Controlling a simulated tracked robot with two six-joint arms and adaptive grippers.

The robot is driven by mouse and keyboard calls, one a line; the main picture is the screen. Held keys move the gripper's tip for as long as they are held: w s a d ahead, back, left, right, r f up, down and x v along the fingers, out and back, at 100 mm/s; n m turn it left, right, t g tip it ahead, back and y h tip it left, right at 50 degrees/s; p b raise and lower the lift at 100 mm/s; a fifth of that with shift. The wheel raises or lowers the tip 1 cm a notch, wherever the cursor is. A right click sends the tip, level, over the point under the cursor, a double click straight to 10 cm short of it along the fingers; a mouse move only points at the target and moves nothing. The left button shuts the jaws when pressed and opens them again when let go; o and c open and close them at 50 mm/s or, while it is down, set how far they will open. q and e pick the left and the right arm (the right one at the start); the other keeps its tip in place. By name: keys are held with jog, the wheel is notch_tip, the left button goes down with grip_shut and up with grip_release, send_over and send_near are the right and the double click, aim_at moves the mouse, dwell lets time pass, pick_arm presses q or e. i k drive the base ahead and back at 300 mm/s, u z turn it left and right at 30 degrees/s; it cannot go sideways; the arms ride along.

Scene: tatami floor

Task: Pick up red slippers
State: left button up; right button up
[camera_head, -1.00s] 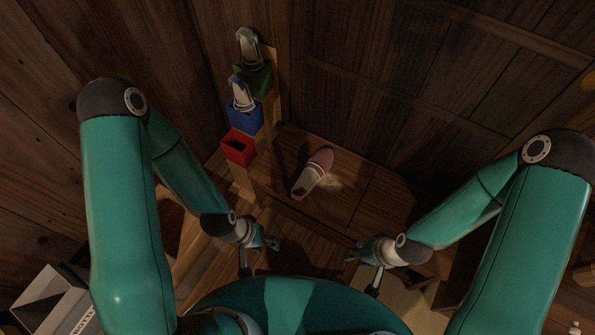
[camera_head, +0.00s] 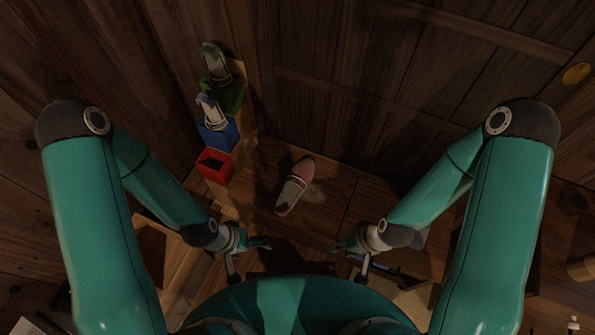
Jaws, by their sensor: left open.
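A reddish-pink slipper (camera_head: 301,170) with a pale insole lies on the brown wooden step (camera_head: 328,215), its toe toward the back wall. I cannot make out a second red slipper. My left gripper (camera_head: 250,262) is open and empty, in front of the slipper and to its left, with its fingers spread. My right gripper (camera_head: 349,263) has its fingers apart and looks empty, in front of the slipper and to its right. Neither gripper touches the slipper.
A red box (camera_head: 215,167) stands left of the slipper and looks empty. Behind it, a blue box (camera_head: 217,135) and a green box (camera_head: 229,98) hold pale slippers. Wooden walls close off the back and left.

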aim_at(300, 177)
jog(key=u, duration=0.15)
jog(key=i, duration=0.25)
jog(key=z, duration=0.45)
jog(key=k, duration=1.1)
jog(key=u, duration=0.65)
jog(key=i, duration=1)
